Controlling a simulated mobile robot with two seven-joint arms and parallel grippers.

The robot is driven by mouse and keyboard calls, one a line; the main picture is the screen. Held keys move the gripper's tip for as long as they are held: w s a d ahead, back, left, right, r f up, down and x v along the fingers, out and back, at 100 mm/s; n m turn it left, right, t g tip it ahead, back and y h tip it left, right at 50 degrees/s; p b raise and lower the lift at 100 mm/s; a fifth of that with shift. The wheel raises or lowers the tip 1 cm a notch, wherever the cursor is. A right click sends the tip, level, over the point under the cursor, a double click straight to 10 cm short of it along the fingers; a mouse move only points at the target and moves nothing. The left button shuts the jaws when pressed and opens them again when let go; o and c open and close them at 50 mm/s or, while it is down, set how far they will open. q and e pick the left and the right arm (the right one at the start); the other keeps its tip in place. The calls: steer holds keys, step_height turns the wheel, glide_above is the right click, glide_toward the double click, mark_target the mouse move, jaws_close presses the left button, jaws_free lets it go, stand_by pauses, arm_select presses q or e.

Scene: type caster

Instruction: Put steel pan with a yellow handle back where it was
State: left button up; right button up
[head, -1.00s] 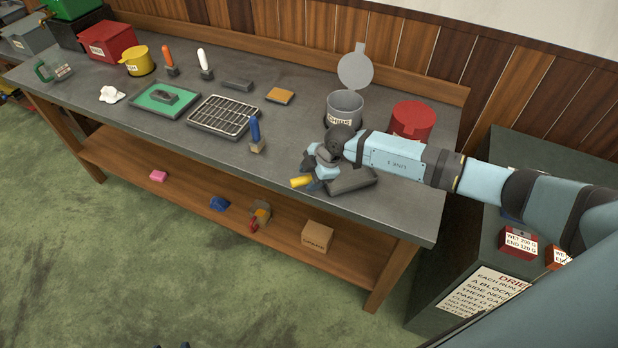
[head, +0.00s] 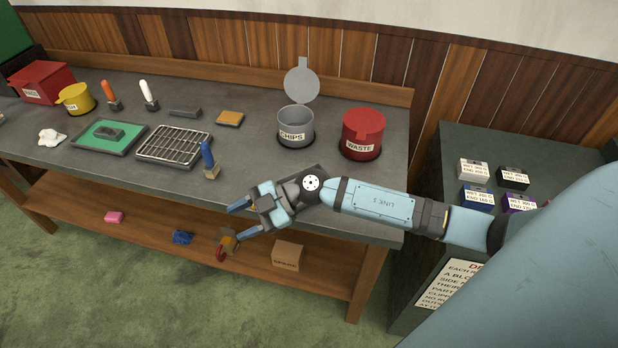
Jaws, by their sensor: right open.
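My right gripper (head: 238,222) is open and empty, over the front edge of the grey workbench (head: 105,170), with its fingers pointing left. My left gripper is out of view.
The grey chips can (head: 295,128) with its lid up and the red waste can (head: 363,134) stand behind my forearm. A blue-handled brush (head: 209,160) stands left of the gripper. A wire rack (head: 174,145) lies further left. The lower shelf holds a cardboard box (head: 288,256).

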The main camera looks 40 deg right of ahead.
steer(key=s+d+f+m+t+h, duration=0.2)
steer(key=s+f+m+h, duration=0.3)
steer(key=s+f+m, duration=0.3)
steer(key=s+d+f+m+t+h, duration=0.3)
steer(key=s+f+m+t+h, duration=0.2)
steer(key=s+f+m, duration=0.3)
steer(key=shift+s+d+m+h, duration=0.35)
steer(key=shift+s+h, duration=0.15)
steer(key=shift+s, duration=0.25)
steer(key=r+p, duration=0.2)
steer(key=p, duration=0.1)
steer(key=shift+d+r, duration=0.2)
steer(key=shift+r, duration=0.15)
